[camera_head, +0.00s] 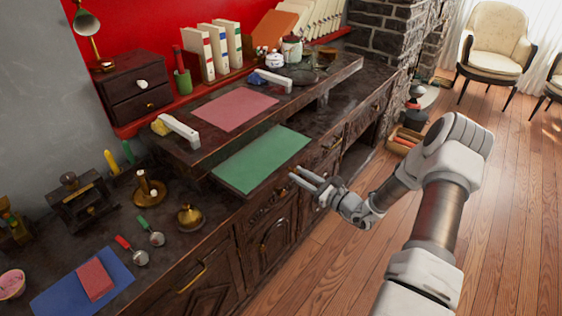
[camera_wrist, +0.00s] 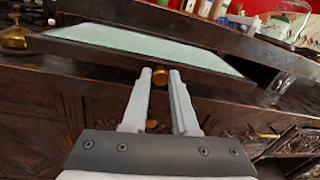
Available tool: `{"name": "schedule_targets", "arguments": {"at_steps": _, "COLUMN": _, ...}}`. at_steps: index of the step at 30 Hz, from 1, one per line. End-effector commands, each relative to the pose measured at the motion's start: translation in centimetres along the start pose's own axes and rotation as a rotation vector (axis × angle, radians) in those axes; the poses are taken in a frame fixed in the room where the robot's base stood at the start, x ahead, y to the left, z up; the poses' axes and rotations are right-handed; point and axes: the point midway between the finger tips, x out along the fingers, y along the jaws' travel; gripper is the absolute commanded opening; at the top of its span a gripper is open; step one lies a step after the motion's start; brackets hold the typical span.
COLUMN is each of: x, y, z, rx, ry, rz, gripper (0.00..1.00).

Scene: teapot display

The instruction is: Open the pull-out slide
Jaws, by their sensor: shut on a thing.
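The pull-out slide, with a green top (camera_head: 262,158), sticks out from under the raised shelf of the dark wooden desk. In the wrist view its dark front edge (camera_wrist: 110,59) faces me. A small brass knob (camera_wrist: 160,77) on that edge is between my fingertips. My gripper (camera_head: 297,176) is at the slide's front edge, shut on the knob; its fingers also show in the wrist view (camera_wrist: 161,80). In the head view the knob is hidden or too small to make out. Nothing lies on the green top.
A second brass knob (camera_wrist: 152,124) is lower on the desk front. A pink sheet (camera_head: 234,109) and white-handled items lie on the shelf. A brass bell (camera_head: 189,217) stands left of the slide. The wooden floor (camera_head: 330,260) in front is clear.

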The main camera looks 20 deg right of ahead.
Motion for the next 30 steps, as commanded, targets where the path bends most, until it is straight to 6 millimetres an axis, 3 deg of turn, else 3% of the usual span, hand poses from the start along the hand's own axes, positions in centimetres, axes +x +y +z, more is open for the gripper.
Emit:
{"name": "schedule_targets", "arguments": {"at_steps": 3, "x": -2.5, "y": -0.3, "z": 0.1, "rx": 0.001, "ry": 0.002, "rz": -0.002, "gripper": 0.0}}
{"name": "schedule_targets", "arguments": {"at_steps": 9, "x": -4.6, "y": -0.4, "z": 0.0, "rx": 0.0, "ry": 0.001, "rz": -0.001, "gripper": 0.0}}
{"name": "schedule_targets", "arguments": {"at_steps": 23, "x": -5.4, "y": -0.4, "z": -0.2, "rx": 0.0, "ry": 0.003, "rz": 0.0, "gripper": 0.0}}
{"name": "schedule_targets", "arguments": {"at_steps": 24, "x": -5.4, "y": -0.4, "z": -0.2, "rx": 0.0, "ry": 0.003, "rz": 0.0, "gripper": 0.34}}
{"name": "schedule_targets", "arguments": {"at_steps": 28, "x": -5.3, "y": -0.4, "z": -0.2, "rx": 0.0, "ry": 0.002, "rz": 0.0, "gripper": 0.57}}
{"name": "schedule_targets", "arguments": {"at_steps": 30, "x": -5.2, "y": -0.4, "z": -0.1, "rx": 0.0, "ry": 0.001, "rz": 0.0, "gripper": 0.57}}
